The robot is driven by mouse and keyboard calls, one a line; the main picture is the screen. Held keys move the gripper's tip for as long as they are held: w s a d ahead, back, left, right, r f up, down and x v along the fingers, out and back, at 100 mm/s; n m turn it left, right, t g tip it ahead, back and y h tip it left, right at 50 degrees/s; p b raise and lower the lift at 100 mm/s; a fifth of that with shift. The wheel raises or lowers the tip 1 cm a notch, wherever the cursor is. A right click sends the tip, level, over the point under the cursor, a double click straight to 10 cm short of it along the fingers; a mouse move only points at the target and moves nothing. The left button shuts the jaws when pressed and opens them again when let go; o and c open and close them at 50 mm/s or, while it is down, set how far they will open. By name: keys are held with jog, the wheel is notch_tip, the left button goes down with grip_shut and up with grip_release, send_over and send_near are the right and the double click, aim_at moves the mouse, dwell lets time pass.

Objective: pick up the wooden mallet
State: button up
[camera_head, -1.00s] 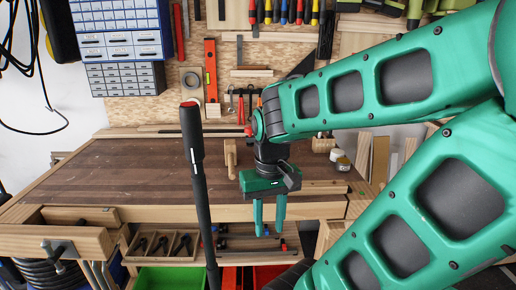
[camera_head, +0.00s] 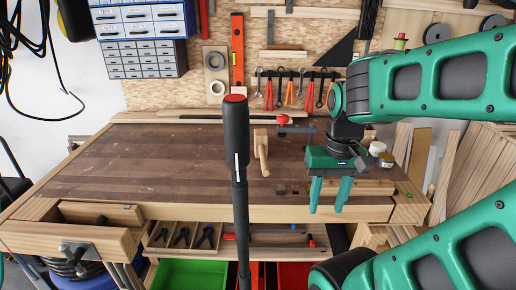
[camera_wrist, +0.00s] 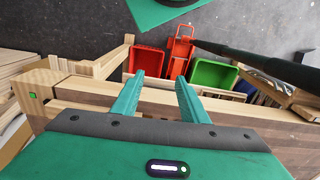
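The wooden mallet (camera_head: 261,152) is a pale wooden piece on the dark benchtop (camera_head: 150,155), near its middle, in the head view. A black pole stands close to its left in the picture. My gripper (camera_head: 331,195) is over the bench's front edge, to the right of the mallet and apart from it. Its two green fingers point down and are spread with nothing between them. They also show in the wrist view (camera_wrist: 158,92), over the bench's front edge and the crates below. The mallet does not show in the wrist view.
The black pole (camera_head: 238,150) with a red top rises in front of the bench. A holdfast-like tool with a red knob (camera_head: 283,119), jars (camera_head: 377,149) and small dark blocks (camera_head: 281,188) are on the bench. A green crate (camera_wrist: 212,74) and a red crate (camera_wrist: 150,61) sit below. The left benchtop is clear.

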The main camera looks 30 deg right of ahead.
jog(key=w+d+r+t, duration=0.1)
jog(key=w+d, duration=0.1)
jog(key=w, duration=0.4)
jog(key=w+d+r+t, duration=0.1)
jog(key=w+d, duration=0.1)
jog(key=w, duration=0.5)
jog(key=t, duration=0.3)
send_near(263, 149)
jog(key=x, duration=0.5)
jog(key=shift+w+a, duration=0.15)
jog(key=shift+w, duration=0.3)
jog(key=x, duration=0.5)
jog(key=shift+s+f, duration=0.15)
jog(key=shift+s, duration=0.2)
jog(key=shift+w+f, duration=0.3)
jog(key=shift+f, duration=0.3)
jog(key=shift+c, duration=0.2)
grip_shut()
